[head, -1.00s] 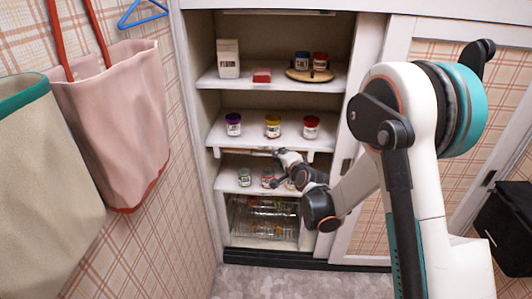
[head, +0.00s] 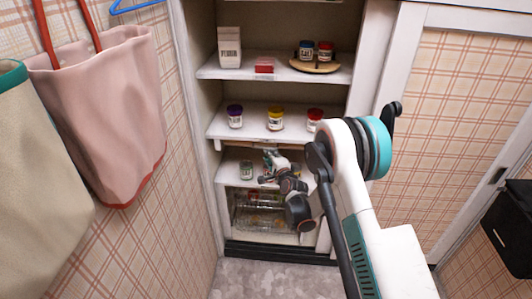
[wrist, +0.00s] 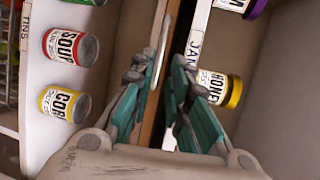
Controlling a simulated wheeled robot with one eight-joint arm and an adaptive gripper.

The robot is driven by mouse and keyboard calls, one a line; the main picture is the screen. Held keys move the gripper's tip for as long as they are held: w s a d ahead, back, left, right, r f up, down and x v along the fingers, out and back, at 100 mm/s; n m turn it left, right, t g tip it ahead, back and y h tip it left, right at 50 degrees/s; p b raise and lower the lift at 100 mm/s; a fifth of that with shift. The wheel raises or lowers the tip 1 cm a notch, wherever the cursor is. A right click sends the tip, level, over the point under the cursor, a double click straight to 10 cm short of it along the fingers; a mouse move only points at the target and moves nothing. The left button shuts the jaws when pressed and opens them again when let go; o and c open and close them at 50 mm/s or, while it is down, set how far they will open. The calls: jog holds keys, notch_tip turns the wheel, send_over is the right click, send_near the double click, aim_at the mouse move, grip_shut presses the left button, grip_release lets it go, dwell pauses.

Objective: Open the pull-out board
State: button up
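The pull-out board (head: 232,144) is a thin light-wood strip just under the cupboard shelf that holds the jam and honey jars. In the wrist view its wooden edge (wrist: 151,118) runs between my fingers, beside the shelf edge with a jam label. My gripper (head: 268,155) is in front of the board's middle, low in the cupboard. In the wrist view my gripper (wrist: 166,68) has its two teal-sided fingers apart, one on each side of the board's edge. I cannot tell whether either finger touches it. The board looks pushed in; my gripper hides part of its front.
Jars (head: 276,118) stand on the shelf above the board. Tins, a soup tin (wrist: 70,47) and a corn tin (wrist: 64,104), stand on the shelf below, close to my gripper. A wire basket (head: 258,222) is at the bottom. Bags (head: 108,105) hang at left.

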aim_at(265, 148)
jog(key=b+x, duration=0.2)
jog(key=x, duration=0.5)
jog(key=shift+w+a, duration=0.1)
jog(key=shift+c, duration=0.2)
grip_shut()
